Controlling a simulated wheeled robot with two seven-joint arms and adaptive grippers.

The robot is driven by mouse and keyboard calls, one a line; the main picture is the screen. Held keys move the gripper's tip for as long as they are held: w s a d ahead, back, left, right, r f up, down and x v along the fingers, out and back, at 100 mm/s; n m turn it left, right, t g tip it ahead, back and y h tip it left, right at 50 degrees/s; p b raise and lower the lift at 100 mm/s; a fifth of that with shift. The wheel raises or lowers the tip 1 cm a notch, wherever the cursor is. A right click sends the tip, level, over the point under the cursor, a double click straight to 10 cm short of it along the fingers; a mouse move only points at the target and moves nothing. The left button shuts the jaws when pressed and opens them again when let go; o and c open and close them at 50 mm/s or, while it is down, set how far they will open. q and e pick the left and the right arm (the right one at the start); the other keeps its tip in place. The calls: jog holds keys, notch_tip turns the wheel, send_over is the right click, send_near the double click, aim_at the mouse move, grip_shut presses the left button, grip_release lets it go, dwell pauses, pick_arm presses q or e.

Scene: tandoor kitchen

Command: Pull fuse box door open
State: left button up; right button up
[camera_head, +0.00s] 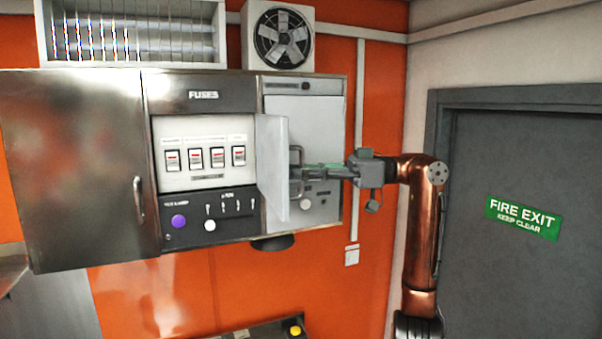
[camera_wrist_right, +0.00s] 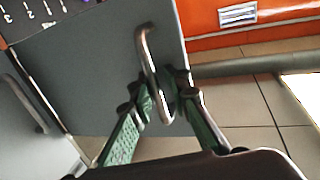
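The fuse box door (camera_head: 271,168) is a light grey panel. It stands swung out from the right side of the fuse compartment, with its inner face towards the head camera. The fuses (camera_head: 205,157) and the dark switch panel (camera_head: 212,215) are exposed to its left. My right gripper (camera_head: 297,177) is at the door's outer face, on the right. In the wrist view the curved metal door handle (camera_wrist_right: 146,47) runs between the two green-padded fingers of this gripper (camera_wrist_right: 164,93), which look closed around it. My left gripper is in neither view.
A steel cabinet (camera_head: 75,170) with a vertical handle is at the left. A grey panel (camera_head: 318,130) is behind my right gripper. A fan (camera_head: 283,40) sits above. A grey fire exit door (camera_head: 520,260) stands at the right. A yellow button (camera_head: 295,330) shows low down.

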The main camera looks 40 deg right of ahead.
jog(key=shift+w, duration=0.15)
jog(key=v, duration=1.2)
jog(key=shift+w, duration=0.1)
dwell(0.4)
